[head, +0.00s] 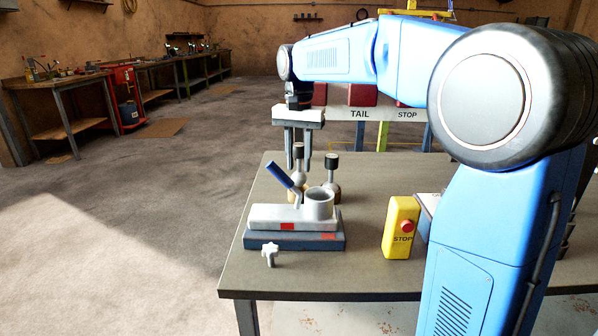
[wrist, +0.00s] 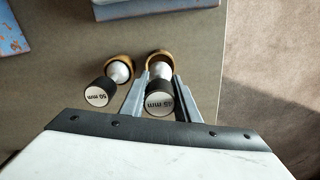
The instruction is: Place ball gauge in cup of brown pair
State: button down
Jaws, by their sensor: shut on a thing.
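My gripper (head: 298,162) reaches down from the arm behind the clamp fixture, and its fingers are shut on a ball gauge (head: 298,149) with a black cap and a pale ball. In the wrist view the gripper (wrist: 160,100) grips this gauge's labelled black cap (wrist: 159,103), and its pale ball shows at or over the right brown cup (wrist: 152,58). I cannot tell whether the ball touches the cup. A second gauge, marked 50 mm (wrist: 98,95), stands tilted-looking at the left brown cup (wrist: 127,58); its black cap (head: 332,161) shows right of my gripper in the head view.
A grey fixture with a blue lever (head: 279,175), a round grey cup (head: 319,205) and a dark blue base (head: 295,241) stands in front of the gauges. A star knob (head: 270,254) and a yellow stop box (head: 401,228) are on the table (head: 340,275).

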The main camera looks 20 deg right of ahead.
aim_at(299, 172)
jog(key=shift+f, duration=1.65)
jog(key=shift+f, duration=0.1)
jog(key=c, duration=1.4)
grip_release()
jog(key=shift+o, duration=0.2)
notch_tip(299, 172, up, 12)
jog(key=shift+r, duration=0.1)
